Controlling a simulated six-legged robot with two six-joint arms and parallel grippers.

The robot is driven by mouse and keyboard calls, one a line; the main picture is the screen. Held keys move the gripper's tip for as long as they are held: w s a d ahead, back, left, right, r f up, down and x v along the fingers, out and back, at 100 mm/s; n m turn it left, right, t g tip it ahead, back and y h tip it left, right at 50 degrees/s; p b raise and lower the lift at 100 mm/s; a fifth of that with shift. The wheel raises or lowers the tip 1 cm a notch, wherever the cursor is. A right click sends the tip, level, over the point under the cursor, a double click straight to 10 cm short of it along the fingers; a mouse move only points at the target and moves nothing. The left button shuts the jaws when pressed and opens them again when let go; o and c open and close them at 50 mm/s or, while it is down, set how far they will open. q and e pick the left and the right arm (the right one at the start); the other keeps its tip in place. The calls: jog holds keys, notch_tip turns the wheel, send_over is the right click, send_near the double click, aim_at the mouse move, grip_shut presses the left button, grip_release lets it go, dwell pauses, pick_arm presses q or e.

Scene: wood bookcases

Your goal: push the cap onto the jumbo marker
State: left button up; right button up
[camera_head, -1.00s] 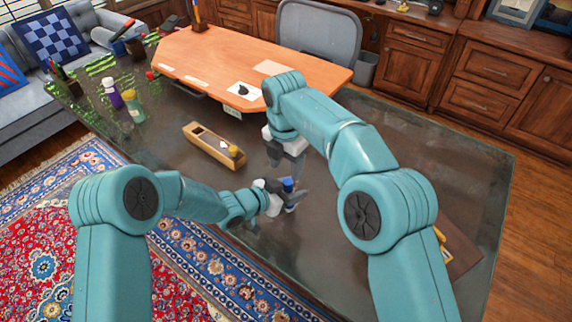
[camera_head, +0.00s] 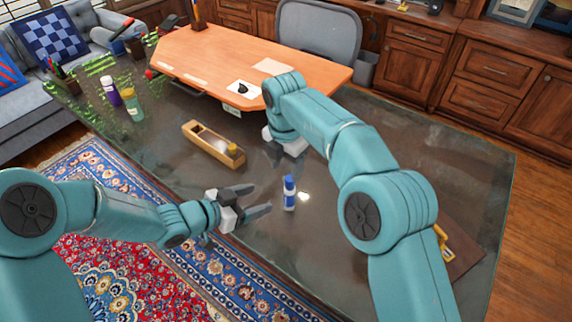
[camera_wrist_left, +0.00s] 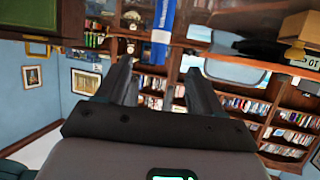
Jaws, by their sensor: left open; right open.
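The jumbo marker (camera_head: 289,195) stands upright on the dark glossy tabletop, blue with a white band. Its top is blue, and I cannot tell how far the cap is seated on it. In the left wrist view the marker (camera_wrist_left: 162,32) shows at the top, beyond and between the fingertips. My left gripper (camera_head: 262,198) is open and empty, to the left of the marker and apart from it, fingers pointing towards it. My right gripper (camera_head: 287,160) is open, pointing down above the table behind the marker; its fingers are dark and hard to make out.
A wooden box-like tool (camera_head: 205,140) lies behind and left of the marker. A purple bottle (camera_head: 112,93) and a green bottle (camera_head: 134,106) stand at the far left. A brown board (camera_head: 462,255) with a yellow tool lies at right. The table around the marker is clear.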

pick_arm(q)
jog(key=shift+v, duration=1.65)
jog(key=shift+r, duration=0.1)
pick_arm(e)
jog(key=shift+r, duration=0.1)
